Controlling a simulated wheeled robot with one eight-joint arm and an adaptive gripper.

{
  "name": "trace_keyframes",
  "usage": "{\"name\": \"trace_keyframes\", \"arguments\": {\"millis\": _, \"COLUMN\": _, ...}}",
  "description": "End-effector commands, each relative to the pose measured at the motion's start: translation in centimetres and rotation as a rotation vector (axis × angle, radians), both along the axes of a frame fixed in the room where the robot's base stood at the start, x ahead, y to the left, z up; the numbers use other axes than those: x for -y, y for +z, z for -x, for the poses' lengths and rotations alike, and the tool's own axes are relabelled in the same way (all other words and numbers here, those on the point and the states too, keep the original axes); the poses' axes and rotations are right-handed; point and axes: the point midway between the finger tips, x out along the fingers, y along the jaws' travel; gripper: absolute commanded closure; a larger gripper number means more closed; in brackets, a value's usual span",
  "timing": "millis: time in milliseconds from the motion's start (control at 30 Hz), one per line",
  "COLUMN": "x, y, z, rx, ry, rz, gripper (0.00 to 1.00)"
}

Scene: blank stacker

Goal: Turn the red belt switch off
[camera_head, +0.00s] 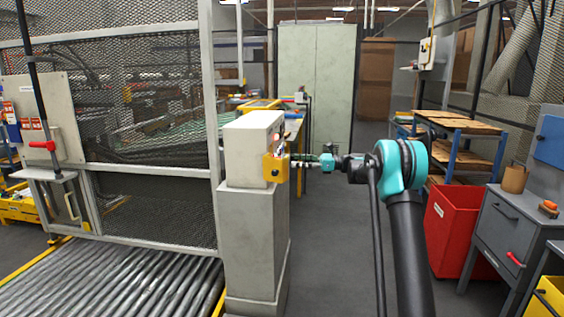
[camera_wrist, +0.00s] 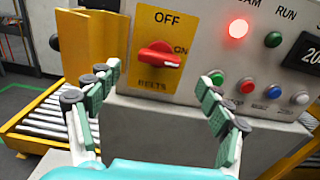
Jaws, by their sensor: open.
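The red belt switch (camera_wrist: 157,55) is a rotary knob on a yellow plate (camera_wrist: 146,22) marked OFF at the top, ON at the right and BELTS below. Its white-marked end points right, by the ON label and slightly below it. My gripper (camera_wrist: 160,78) is open, with one finger on each side, just below and in front of the knob. Nothing is between the fingers, and I see no contact with the knob. In the head view my gripper (camera_head: 304,161) is at the right side of the control box (camera_head: 249,148), and the knob is hidden there.
A lit red lamp (camera_wrist: 238,28) and several buttons sit right of the switch plate, near the right finger. The box stands on a grey pedestal (camera_head: 252,235) beside a roller conveyor (camera_head: 120,280) and mesh fence. A red bin (camera_head: 455,230) stands at right.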

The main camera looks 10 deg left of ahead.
Motion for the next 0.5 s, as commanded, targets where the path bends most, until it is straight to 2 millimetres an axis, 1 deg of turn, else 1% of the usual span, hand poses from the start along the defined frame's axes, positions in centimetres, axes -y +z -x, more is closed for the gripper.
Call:
{"name": "trace_keyframes", "arguments": {"millis": 33, "x": -1.1, "y": 0.0, "z": 0.1, "rx": 0.0, "ry": 0.003, "rz": 0.0, "gripper": 0.21}}
{"name": "trace_keyframes", "arguments": {"millis": 100, "x": -2.4, "y": 0.0, "z": 0.0, "rx": 0.0, "ry": 0.002, "rz": 0.0, "gripper": 0.21}}
{"name": "trace_keyframes", "arguments": {"millis": 233, "x": -4.4, "y": 0.0, "z": -0.1, "rx": 0.0, "ry": 0.001, "rz": 0.0, "gripper": 0.21}}
{"name": "trace_keyframes", "arguments": {"millis": 333, "x": -5.6, "y": 0.0, "z": -0.1, "rx": 0.0, "ry": 0.002, "rz": 0.0, "gripper": 0.21}}
{"name": "trace_keyframes", "arguments": {"millis": 500, "x": -6.5, "y": 0.0, "z": -0.2, "rx": 0.0, "ry": 0.0, "rz": 0.0, "gripper": 0.21}}
